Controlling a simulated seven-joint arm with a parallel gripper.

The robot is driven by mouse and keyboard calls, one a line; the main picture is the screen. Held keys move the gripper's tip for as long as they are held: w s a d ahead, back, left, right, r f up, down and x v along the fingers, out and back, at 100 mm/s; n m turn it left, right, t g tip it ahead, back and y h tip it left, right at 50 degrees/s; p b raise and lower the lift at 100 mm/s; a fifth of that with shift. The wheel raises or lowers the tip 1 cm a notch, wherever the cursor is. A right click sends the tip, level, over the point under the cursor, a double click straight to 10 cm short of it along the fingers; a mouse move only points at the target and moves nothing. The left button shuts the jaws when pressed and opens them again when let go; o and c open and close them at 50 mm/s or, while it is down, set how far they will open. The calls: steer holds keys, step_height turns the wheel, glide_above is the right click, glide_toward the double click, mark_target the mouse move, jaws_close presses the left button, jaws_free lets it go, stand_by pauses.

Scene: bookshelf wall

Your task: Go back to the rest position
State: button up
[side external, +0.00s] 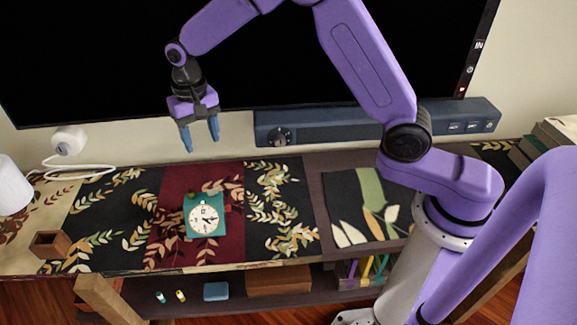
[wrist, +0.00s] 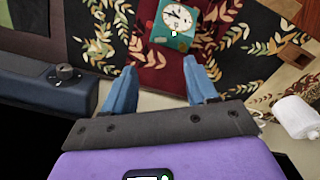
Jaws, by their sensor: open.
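My gripper (side external: 201,145) hangs from my purple arm above the back of the shelf top, in front of the black screen. Its two blue fingers are apart with nothing between them; they also show in the wrist view (wrist: 163,95). A teal clock (side external: 206,217) with a white face sits on the dark red part of the patterned runner, below and in front of my gripper. The wrist view shows the clock (wrist: 177,22) at the top, beyond the fingertips and apart from them.
A blue-grey soundbar (side external: 350,122) stands at the back under the large black screen (side external: 90,60). A small brown box (side external: 49,245) and a white lamp (side external: 12,187) are at the left. Books (side external: 545,146) stand at the far right. The lower shelf holds a brown box (side external: 278,281) and small items.

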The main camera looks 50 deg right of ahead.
steer(key=s+d+r+n, duration=0.2)
steer(key=s+d+n, duration=0.2)
steer(key=s, duration=0.8)
steer(key=s+d+r+n, duration=0.1)
steer(key=s+d+n, duration=0.3)
steer(key=s, duration=0.7)
steer(key=s+d+r+n, duration=0.2)
steer(key=s+d+n, duration=0.2)
steer(key=s+n, duration=0.3)
steer(key=s, duration=0.5)
steer(key=shift+s+d+r+n, duration=0.2)
steer(key=shift+s+r+n, duration=0.1)
steer(key=shift+s, duration=0.05)
